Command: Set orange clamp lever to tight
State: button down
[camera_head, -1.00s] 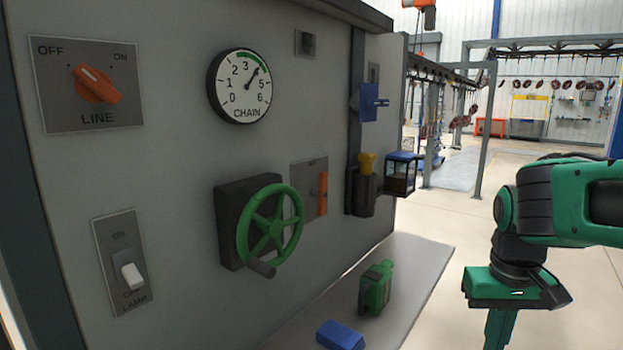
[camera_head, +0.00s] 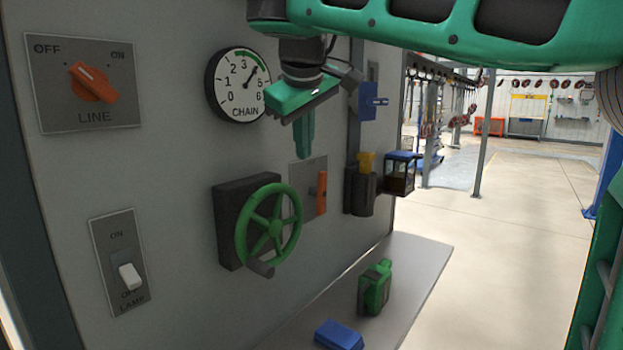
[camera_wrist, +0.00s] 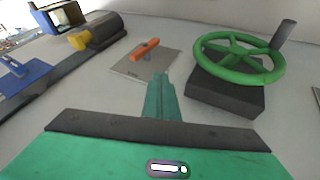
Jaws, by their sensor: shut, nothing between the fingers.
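The orange clamp lever (camera_head: 321,193) stands upright on a grey plate (camera_head: 309,208) on the panel, right of the green handwheel. In the wrist view the orange lever (camera_wrist: 144,49) lies across its plate, beyond my fingers. Any marking on the plate is too small to read. My gripper (camera_head: 304,150) is shut and empty, pointing down just above the lever's plate and apart from the lever. Its green fingers also show in the wrist view (camera_wrist: 159,85).
The green handwheel (camera_head: 269,226) juts out left of the lever. A dark holder with a yellow top (camera_head: 365,163) and a blue part (camera_head: 372,101) stand to the right.

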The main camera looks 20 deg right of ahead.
send_over(321, 194)
jog(key=s+a, duration=0.2)
jog(key=shift+f, duration=4.3)
jog(key=shift+w, duration=0.25)
jog(key=shift+r, duration=0.1)
